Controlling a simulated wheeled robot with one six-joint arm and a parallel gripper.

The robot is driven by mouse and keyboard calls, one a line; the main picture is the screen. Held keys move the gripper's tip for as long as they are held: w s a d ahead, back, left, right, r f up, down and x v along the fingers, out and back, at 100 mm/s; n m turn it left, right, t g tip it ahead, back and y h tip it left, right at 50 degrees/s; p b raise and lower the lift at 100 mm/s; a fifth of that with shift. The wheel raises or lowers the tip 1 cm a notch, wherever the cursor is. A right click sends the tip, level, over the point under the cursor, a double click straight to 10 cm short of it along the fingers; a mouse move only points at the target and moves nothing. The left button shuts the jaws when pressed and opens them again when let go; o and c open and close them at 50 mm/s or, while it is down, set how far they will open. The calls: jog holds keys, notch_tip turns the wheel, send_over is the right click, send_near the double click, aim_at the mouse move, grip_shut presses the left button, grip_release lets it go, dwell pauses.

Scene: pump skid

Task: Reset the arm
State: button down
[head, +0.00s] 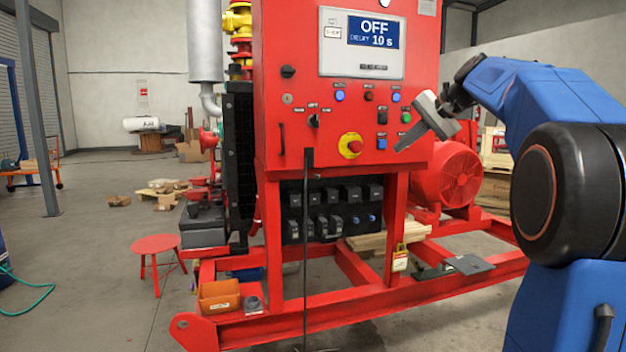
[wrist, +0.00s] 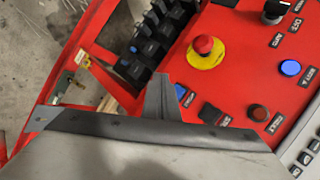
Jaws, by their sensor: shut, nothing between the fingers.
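My blue arm (head: 550,95) comes in from the right in the head view. My gripper (head: 400,148) is in front of the right part of the red control panel (head: 275,130), near its lower buttons. In the wrist view the gripper's grey fingers (wrist: 163,98) are together with nothing between them. They point toward the panel, a little below the red emergency stop button (wrist: 203,45) on its yellow ring. Whether the fingertips touch the panel cannot be told.
The panel display (head: 374,30) reads OFF, delay 10 s. Black breakers (head: 335,210) sit under the panel. A red motor (head: 448,175) stands behind on the red skid frame (head: 330,318). A red stool (head: 155,245) stands left. Open floor (head: 80,290) lies at the left.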

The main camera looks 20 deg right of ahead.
jog(key=s+a+f+n+g+h, duration=0.2)
jog(key=s+a+f+n+g, duration=0.15)
jog(key=s+a+f, duration=1.25)
jog(key=s+a+f+n+h, duration=0.2)
jog(key=s+f+n, duration=0.5)
jog(key=s+f, duration=1.4)
notch_tip(320, 180, down, 2)
jog(key=shift+s+a+f, duration=0.2)
jog(key=shift+s+a, duration=0.15)
jog(key=shift+a, duration=0.25)
jog(key=shift+g, duration=0.25)
